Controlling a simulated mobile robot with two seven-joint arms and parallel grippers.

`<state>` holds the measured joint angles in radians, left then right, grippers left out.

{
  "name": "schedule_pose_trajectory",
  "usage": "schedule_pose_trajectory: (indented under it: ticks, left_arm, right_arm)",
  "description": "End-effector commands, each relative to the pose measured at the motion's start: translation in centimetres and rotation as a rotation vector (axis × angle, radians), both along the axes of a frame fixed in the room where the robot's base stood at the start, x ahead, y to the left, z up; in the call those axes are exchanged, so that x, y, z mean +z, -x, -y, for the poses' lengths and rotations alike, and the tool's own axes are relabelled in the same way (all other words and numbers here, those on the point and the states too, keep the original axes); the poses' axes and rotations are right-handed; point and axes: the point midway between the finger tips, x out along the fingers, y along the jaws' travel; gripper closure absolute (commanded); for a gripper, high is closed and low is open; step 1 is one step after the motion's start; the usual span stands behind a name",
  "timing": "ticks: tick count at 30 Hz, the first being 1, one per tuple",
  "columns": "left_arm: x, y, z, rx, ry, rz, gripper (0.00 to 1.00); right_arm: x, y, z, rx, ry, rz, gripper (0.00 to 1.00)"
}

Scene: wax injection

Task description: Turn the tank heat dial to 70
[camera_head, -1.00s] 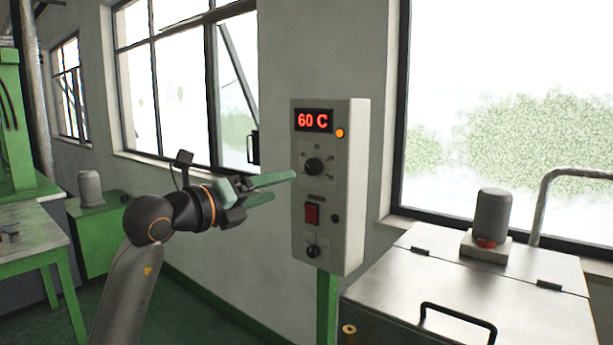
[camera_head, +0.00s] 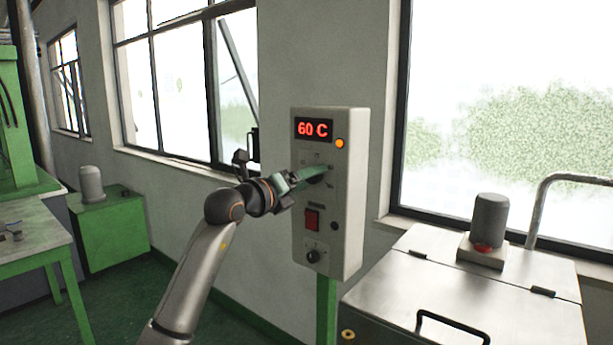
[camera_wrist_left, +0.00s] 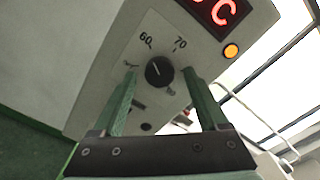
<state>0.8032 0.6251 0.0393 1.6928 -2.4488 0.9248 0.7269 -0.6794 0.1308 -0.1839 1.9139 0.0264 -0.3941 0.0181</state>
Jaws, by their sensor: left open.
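The control box (camera_head: 346,215) is a pale panel on a green post, with a red display (camera_head: 314,129) that reads 60 C. The black heat dial (camera_wrist_left: 158,71) sits between my fingertips in the left wrist view, with marks 60 and 70 above it. Its pointer is aimed toward the 60 side. In the head view the fingers mostly cover the dial. My left gripper (camera_wrist_left: 161,80) is open, with one green finger on each side of the dial, and gaps show between fingers and dial. In the head view my left gripper (camera_head: 312,175) is at the panel. My right gripper is not in view.
Below the dial are a red switch (camera_head: 312,218) and a lower black knob (camera_head: 313,256). An orange lamp (camera_head: 340,143) glows beside the display. A metal tank (camera_head: 480,290) with a handle stands at right. A green table stands at left.

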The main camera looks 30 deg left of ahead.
Motion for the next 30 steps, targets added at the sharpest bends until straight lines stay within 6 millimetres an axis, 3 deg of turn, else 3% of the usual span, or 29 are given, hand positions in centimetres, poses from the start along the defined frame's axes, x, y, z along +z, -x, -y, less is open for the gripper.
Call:
schedule_pose_trajectory:
  ticks: [8, 27, 30]
  left_arm:
    - [-0.01, -0.08, 0.02, -0.001, 0.000, 0.001, 0.26]
    - [0.00, -0.04, 0.00, -0.001, 0.000, 0.001, 0.98]
    - [0.00, -0.04, 0.00, -0.001, 0.000, 0.001, 1.00]
  right_arm:
    - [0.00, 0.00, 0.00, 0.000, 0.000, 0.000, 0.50]
    - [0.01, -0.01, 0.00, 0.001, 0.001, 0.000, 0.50]
    - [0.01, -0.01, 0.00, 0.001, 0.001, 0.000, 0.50]
